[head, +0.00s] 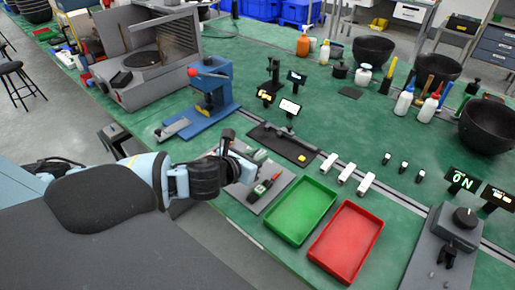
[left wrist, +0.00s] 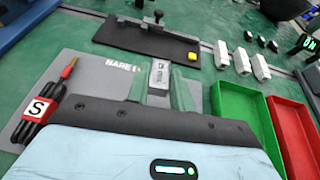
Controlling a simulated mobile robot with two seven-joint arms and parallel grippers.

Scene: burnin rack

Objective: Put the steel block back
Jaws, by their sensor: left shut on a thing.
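My left gripper (left wrist: 164,85) is shut on the small grey steel block (left wrist: 159,72), which shows between its fingers in the left wrist view. The block is over or at the grey mat (left wrist: 92,66), which carries printed letters partly hidden by the gripper. I cannot tell whether the block touches the mat. In the head view my left gripper (head: 240,163) is over the left part of the same mat (head: 285,184), and the block is not clear there. My right gripper is in neither view.
A green tray (head: 302,210) and a red tray (head: 346,240) stand to the right. A dark mat (head: 263,137) with a tool lies behind, beside several white blocks (head: 347,172).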

